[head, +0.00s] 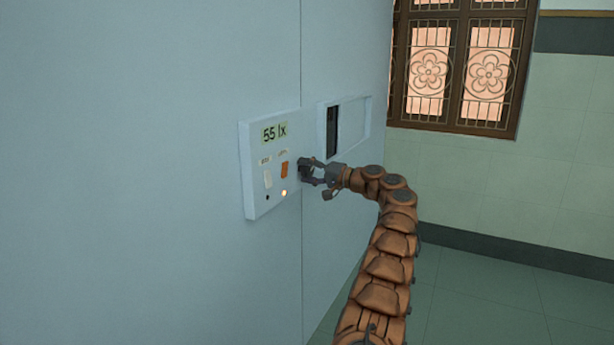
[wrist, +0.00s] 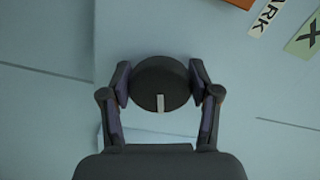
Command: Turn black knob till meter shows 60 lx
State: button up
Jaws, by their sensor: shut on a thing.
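The black knob (wrist: 161,82) is round with a pale pointer mark, and it sits between the two fingers of my gripper (wrist: 160,84) in the wrist view. The fingers touch it on both sides. In the wrist view the pale mark points down toward the gripper's palm. In the head view my gripper (head: 308,170) is at the right edge of the white panel and mostly hides the knob. The meter (head: 274,132) at the top of the panel reads 55 lx on a greenish display.
The panel (head: 253,184) also carries an orange switch (head: 285,169), a white switch (head: 268,179) and a small lit lamp (head: 284,193). A framed recess (head: 350,125) with a dark slot lies to the right. A barred window (head: 460,65) is on the far wall.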

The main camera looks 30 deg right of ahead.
jog(key=shift+f+n, duration=0.1)
jog(key=shift+n, duration=0.4)
jog(key=o, duration=1.2)
jog(key=shift+c, duration=0.2)
jog(key=v, duration=1.2)
